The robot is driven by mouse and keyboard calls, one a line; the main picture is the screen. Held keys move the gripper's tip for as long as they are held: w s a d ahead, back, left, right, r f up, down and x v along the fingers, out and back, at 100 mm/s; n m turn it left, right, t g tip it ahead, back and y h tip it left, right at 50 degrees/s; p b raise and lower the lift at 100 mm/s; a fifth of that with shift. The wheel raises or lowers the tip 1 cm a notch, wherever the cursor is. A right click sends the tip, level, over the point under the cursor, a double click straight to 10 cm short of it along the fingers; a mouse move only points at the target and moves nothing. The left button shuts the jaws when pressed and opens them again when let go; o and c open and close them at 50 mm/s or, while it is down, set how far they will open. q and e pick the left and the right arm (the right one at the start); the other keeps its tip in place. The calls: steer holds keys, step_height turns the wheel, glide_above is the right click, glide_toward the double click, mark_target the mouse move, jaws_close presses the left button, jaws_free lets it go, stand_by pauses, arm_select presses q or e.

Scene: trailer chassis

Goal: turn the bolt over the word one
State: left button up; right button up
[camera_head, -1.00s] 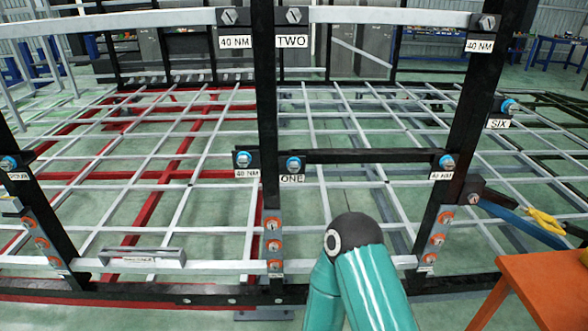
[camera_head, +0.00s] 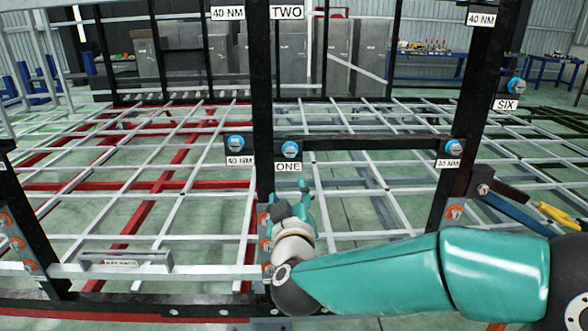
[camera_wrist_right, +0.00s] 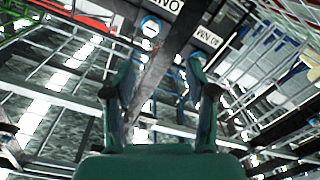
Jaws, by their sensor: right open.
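The bolt over the word ONE (camera_head: 290,149) has a blue ring and a pale head. It sits on a dark bracket on the middle black post, above the white label ONE (camera_head: 288,167). In the right wrist view the same bolt (camera_wrist_right: 150,27) shows beyond the fingertips, with the label ONE (camera_wrist_right: 166,4) upside down and cut off. My right gripper (camera_head: 303,193) is below the label, in front of the post, pointing up. In the wrist view its two teal fingers (camera_wrist_right: 160,68) are apart with nothing held. My left gripper is out of view.
Another blue-ringed bolt (camera_head: 236,143) sits left, over a 40 NM label. More are at right (camera_head: 452,145) and by SIX (camera_head: 516,86). A black horizontal bar (camera_head: 370,143) joins the posts. Orange-ringed bolts (camera_head: 454,213) line the lower posts. A yellow-handled tool (camera_head: 555,213) is at right.

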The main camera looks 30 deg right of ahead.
steer(key=r, duration=0.1)
steer(key=p, duration=0.1)
glide_toward(290, 154)
steer(key=x, duration=0.9)
steer(key=shift+w+d, duration=0.1)
